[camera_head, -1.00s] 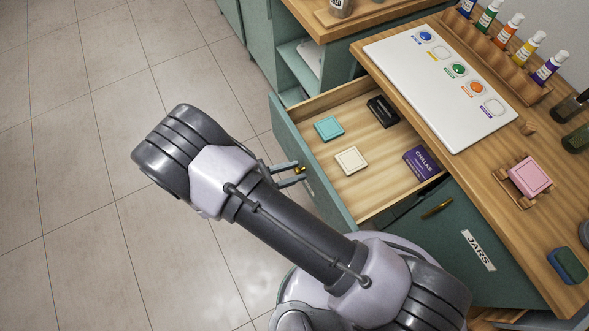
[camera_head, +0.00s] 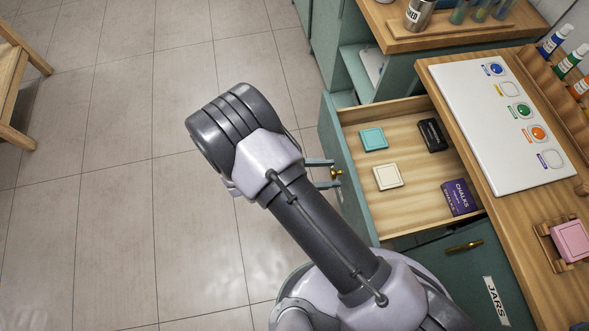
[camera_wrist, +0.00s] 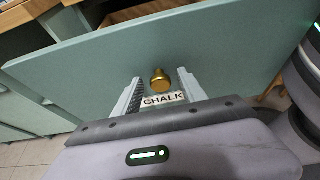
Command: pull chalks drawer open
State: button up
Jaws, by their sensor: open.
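The chalks drawer (camera_head: 352,180) stands pulled out of the green cabinet, its inside in plain view. It holds a teal block (camera_head: 373,139), a cream block (camera_head: 387,176), a black item (camera_head: 433,135) and a purple box marked CHALKS (camera_head: 458,197). In the wrist view the green drawer front (camera_wrist: 215,50) carries a brass knob (camera_wrist: 160,82) and a label (camera_wrist: 163,99) reading CHALK. My gripper (camera_head: 326,174) is open at the drawer front. Its fingers (camera_wrist: 158,92) lie on either side of the knob, with gaps showing between them and it.
A closed drawer marked JARS (camera_head: 495,301) with a brass handle (camera_head: 464,247) is beside the open one. The wooden counter (camera_head: 500,203) above bears a white paint board (camera_head: 490,120) and a pink block (camera_head: 572,241). Tiled floor (camera_head: 120,200) at left is clear; a wooden stool (camera_head: 15,80) stands far left.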

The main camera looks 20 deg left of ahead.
jog(key=p+v, duration=0.3)
jog(key=v, duration=1.4)
jog(key=shift+p, duration=0.35)
jog(key=shift+s+a, duration=0.1)
jog(key=shift+a, duration=0.05)
